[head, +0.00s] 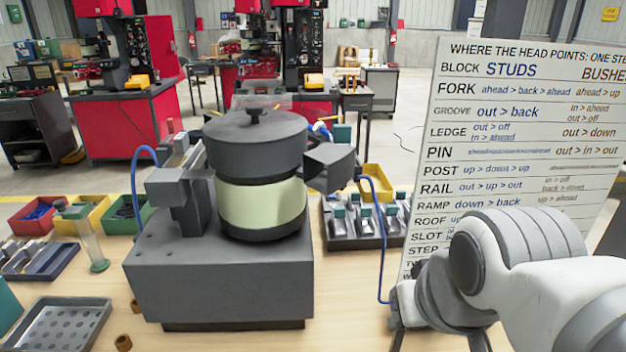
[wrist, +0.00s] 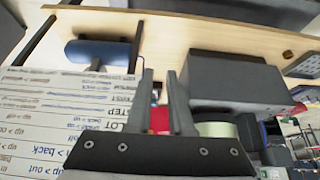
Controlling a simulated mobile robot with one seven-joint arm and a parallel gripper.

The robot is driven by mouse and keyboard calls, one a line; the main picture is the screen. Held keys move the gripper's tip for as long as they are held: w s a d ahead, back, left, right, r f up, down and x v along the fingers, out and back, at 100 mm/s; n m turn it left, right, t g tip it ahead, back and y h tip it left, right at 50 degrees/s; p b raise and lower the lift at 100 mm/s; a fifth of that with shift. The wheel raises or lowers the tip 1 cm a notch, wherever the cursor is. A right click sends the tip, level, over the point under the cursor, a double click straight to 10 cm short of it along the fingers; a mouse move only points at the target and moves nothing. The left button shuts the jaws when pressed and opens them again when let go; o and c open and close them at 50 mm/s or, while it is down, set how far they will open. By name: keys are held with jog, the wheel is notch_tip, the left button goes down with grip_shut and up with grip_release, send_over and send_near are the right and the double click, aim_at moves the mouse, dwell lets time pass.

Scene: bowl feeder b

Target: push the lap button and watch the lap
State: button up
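The bowl feeder has a grey box base (head: 222,275), a cream-banded bowl (head: 262,205) and a dark lidded top (head: 256,130). It stands on the wooden table; in the wrist view its base (wrist: 235,80) appears upside down at the right of my fingers. I cannot make out a lap button in either view. My gripper (wrist: 161,76) is open and empty, with a gap between its two dark fingers. It appears apart from the feeder. In the head view my arm reaches in from the right and the fingertips are hidden.
A lettered board (head: 520,150) stands at the right beside my arm. A blue hose (head: 382,240) runs down right of the feeder. A perforated tray (head: 58,325), a clear cylinder (head: 88,240) and coloured bins (head: 35,217) stand left. A dark block rack (head: 350,230) stands behind right.

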grip_shut()
dwell(1.2)
notch_tip(320, 180, up, 8)
jog(key=p, duration=0.7)
jog(key=shift+p, duration=0.4)
jog(key=shift+f, duration=0.1)
jog(key=shift+d, duration=0.1)
